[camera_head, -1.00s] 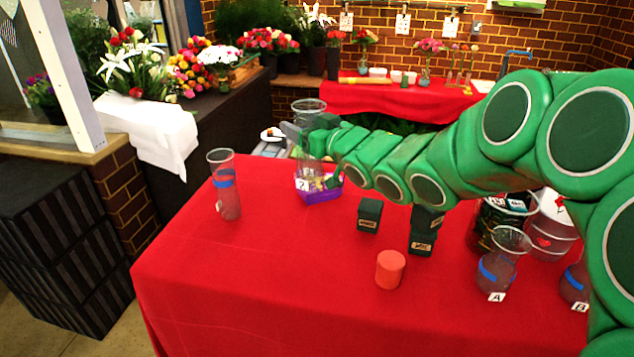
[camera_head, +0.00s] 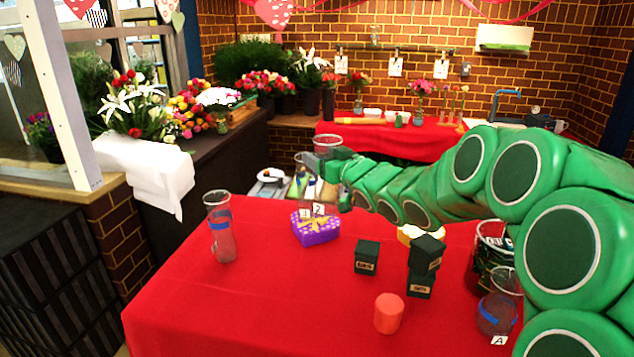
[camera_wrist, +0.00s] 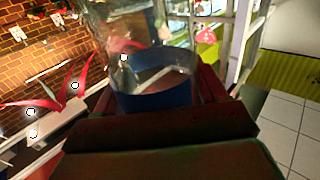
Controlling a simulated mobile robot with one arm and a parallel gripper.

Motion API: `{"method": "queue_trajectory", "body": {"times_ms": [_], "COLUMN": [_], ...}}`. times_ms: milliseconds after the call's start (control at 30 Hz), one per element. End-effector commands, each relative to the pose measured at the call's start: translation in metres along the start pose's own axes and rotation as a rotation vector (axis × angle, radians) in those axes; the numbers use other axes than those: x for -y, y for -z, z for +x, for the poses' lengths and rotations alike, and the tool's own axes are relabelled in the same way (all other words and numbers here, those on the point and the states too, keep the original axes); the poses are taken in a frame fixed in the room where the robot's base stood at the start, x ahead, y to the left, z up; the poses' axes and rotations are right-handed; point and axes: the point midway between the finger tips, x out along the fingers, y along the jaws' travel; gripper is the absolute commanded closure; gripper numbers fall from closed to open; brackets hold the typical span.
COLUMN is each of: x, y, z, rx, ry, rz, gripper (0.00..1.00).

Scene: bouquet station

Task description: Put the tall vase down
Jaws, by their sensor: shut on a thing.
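My gripper (camera_head: 334,158) is shut on a clear glass vase, which I take to be the tall vase (camera_head: 327,141). In the head view its rim shows above the jaws, at the far side of the red-covered table (camera_head: 250,290). In the wrist view the glass vase (camera_wrist: 155,70) with a blue band stands between the jaws. Its lower part is partly hidden, and I cannot tell if its base touches anything.
A glass vase with a blue band (camera_head: 221,240) stands at the table's left. Dark green boxes (camera_head: 367,256), an orange-red cylinder (camera_head: 388,313) and a vase tagged A (camera_head: 497,312) stand centre and right. The front-left tabletop is clear.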

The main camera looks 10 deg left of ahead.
Motion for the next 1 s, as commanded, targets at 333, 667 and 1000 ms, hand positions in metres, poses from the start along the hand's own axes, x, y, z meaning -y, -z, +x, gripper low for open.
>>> {"method": "queue_trajectory", "body": {"times_ms": [333, 667, 1000], "x": [-0.015, -0.026, -0.03], "y": [-0.021, -0.053, -0.068], "z": [0.035, 0.06, 0.071], "rx": [0.001, 0.0, -0.001], "ry": [0.001, -0.001, 0.0], "rz": [0.0, -0.001, 0.0], "gripper": [1.0, 1.0, 1.0]}}
